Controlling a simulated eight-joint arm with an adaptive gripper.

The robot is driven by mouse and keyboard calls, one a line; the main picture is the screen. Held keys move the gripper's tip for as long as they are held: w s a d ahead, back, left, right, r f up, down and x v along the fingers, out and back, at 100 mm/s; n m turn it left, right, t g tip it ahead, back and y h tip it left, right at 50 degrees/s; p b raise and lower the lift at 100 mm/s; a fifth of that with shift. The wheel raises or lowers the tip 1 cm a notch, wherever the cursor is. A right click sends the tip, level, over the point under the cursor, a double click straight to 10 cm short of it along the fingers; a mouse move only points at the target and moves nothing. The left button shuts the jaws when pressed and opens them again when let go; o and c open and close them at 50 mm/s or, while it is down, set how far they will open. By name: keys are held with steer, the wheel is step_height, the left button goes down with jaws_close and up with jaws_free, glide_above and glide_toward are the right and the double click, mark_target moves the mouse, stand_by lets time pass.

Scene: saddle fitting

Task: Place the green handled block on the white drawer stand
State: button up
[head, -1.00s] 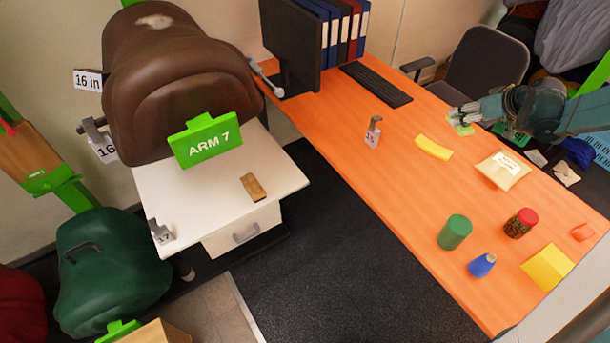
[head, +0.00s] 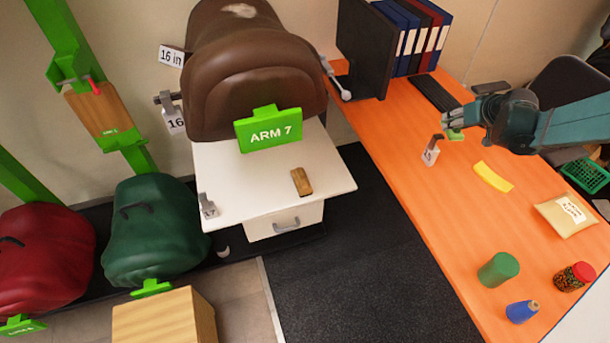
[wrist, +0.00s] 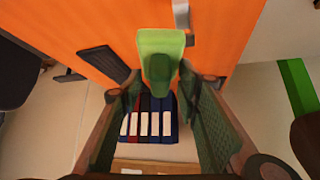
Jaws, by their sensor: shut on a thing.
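The green handled block (head: 454,135) is in my gripper (head: 460,117), above the orange desk at the upper right of the head view. In the wrist view, the block (wrist: 161,42) shows as a pale green slab with a darker green handle between the fingers. My gripper is shut on it; the exact finger contact is hard to see. The white drawer stand (head: 235,192) is at the centre left of the head view, well to the left of my gripper. A brown saddle covers its back part.
On the stand are a brown wooden piece (head: 302,182) and a grey tagged bracket (head: 208,206) at the left edge. The brown saddle (head: 255,75) bears an ARM 7 sign. Another tagged bracket (head: 432,152) stands on the desk (head: 440,220) near my gripper. The stand's front middle is bare.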

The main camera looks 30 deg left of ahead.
steer(key=s+a+f, duration=0.1)
steer(key=a, duration=1.1)
steer(key=s+a+f, duration=0.2)
steer(key=a, duration=0.9)
steer(key=s+a+f+n, duration=0.1)
steer(key=s+a+f, duration=0.5)
steer(key=s+a, duration=0.3)
steer(key=s+a+f+n+g+y+p, duration=0.1)
steer(key=s+a+f, duration=0.5)
steer(key=a, duration=0.8)
steer(key=s+a+f+n+p, duration=0.1)
steer(key=s+a+f, duration=0.5)
steer(key=s+a, duration=0.5)
steer(key=shift+s+a+f+y, duration=0.15)
steer(key=shift+s+a+y, duration=0.2)
steer(key=shift+a, duration=0.35)
steer(key=shift+f+b, duration=0.3)
steer(key=shift+f, duration=2.85)
